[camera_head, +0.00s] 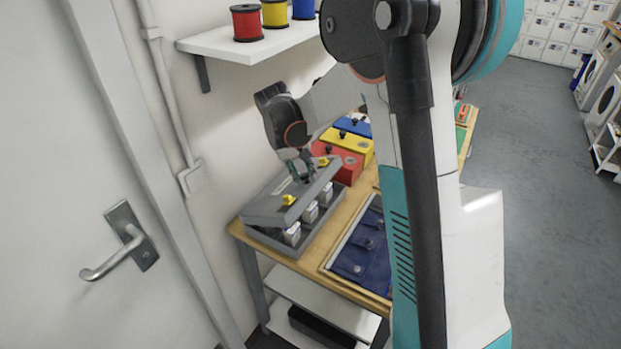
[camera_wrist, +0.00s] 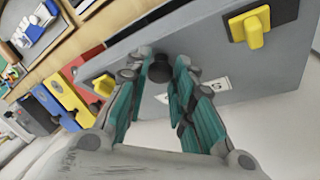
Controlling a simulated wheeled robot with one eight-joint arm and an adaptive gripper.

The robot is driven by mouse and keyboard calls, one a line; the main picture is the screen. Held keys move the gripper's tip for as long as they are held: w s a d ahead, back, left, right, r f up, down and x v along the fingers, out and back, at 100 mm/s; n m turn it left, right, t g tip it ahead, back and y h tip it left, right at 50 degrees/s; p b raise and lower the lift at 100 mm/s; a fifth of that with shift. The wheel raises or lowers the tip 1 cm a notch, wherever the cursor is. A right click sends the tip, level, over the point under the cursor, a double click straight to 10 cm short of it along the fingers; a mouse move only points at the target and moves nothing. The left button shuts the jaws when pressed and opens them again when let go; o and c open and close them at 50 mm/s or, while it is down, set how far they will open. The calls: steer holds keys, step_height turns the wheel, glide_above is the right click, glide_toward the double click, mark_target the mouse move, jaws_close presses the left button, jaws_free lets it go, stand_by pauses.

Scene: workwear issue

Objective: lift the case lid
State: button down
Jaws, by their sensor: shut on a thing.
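The grey case (camera_head: 266,240) stands on the wooden table with its lid (camera_head: 265,208) tilted part-way up. Several white boxes (camera_head: 292,234) show in the gap under the lid. Two yellow latches (camera_head: 289,199) sit on the lid, and one shows large in the wrist view (camera_wrist: 250,27). My gripper (camera_head: 301,176) is over the lid, between the latches. A small white label (camera_wrist: 214,85) is beside the fingers. The case's hinge side is hard to make out.
Red (camera_head: 338,162), yellow (camera_head: 350,143) and blue (camera_head: 353,126) boxes stand behind the case. A blue garment (camera_head: 362,250) lies in a tray to its right. The wall shelf (camera_head: 240,45) with spools is above, and a door (camera_head: 70,150) is at left.

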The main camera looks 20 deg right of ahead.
mark_target(294, 185)
steer(key=shift+w+a+r+p, duration=0.2)
steer(key=shift+w+a+r, duration=0.3)
steer(key=shift+w, duration=0.15)
steer(key=shift+w+a+r+p, duration=0.15)
steer(key=shift+w+a+r, duration=0.3)
steer(key=shift+w, duration=0.2)
